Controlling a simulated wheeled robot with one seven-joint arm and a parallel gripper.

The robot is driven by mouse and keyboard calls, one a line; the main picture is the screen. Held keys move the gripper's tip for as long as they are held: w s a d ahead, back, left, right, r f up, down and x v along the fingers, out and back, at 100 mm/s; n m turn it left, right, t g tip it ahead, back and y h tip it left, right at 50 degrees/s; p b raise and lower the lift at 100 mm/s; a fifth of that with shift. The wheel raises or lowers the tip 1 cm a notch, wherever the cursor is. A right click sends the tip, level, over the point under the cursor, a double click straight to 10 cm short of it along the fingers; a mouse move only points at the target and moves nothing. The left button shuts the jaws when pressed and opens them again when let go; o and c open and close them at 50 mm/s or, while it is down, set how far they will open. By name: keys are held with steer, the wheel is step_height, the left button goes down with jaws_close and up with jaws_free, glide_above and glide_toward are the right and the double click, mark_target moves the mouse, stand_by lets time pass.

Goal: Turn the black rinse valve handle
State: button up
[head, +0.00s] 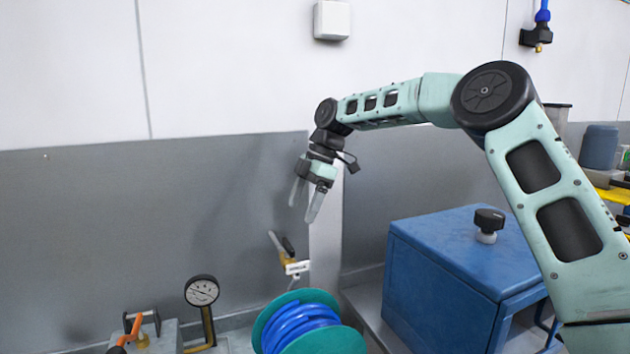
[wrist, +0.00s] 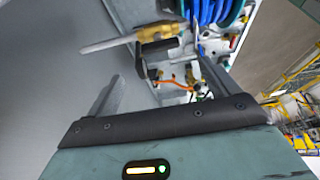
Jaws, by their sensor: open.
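A brass valve (head: 281,254) with a black handle (head: 288,245) sits low at the grey wall panel, left of a pale post. A small white tag (head: 297,268) hangs by it; its print is too small to read. My gripper (head: 301,211) is open and empty, pointing down above the valve and apart from it. In the wrist view, the brass valve (wrist: 161,32) lies beyond my fingertips (wrist: 160,70), with the black handle (wrist: 140,62) seen between the fingers and partly end-on.
A green reel of blue hose (head: 300,322) stands just in front of the valve. A pressure gauge (head: 202,291) and an orange-handled fitting (head: 131,328) are at lower left. A blue box (head: 445,285) with a black knob (head: 489,220) stands right. The wall area left of my gripper is clear.

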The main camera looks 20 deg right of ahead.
steer(key=v, duration=0.8)
steer(key=shift+b, duration=0.45)
steer(key=shift+r, duration=0.15)
steer(key=s+a+f+m+h+b, duration=0.1)
steer(key=s+a+f+m+b, duration=0.1)
steer(key=s+a+f, duration=0.5)
steer(key=s+a+f+m+h+b, duration=0.15)
steer(key=s+a+f, duration=0.25)
steer(key=s+a, duration=0.75)
steer(key=s+d+f+m+b, duration=0.1)
steer(key=s+f, duration=0.3)
steer(key=s, duration=0.4)
steer(key=s+d+f+m+h+b, duration=0.1)
steer(key=s+d+f+m, duration=0.1)
steer(key=s+f, duration=0.3)
steer(key=s+d+f+m+b, duration=0.1)
steer(key=s+f+m, duration=0.3)
steer(key=s, duration=0.7)
steer(key=shift+s+d+f+b, duration=0.2)
steer(key=shift+d+f+b, duration=0.15)
steer(key=shift+f, duration=0.4)
steer(key=shift+w+a, duration=0.1)
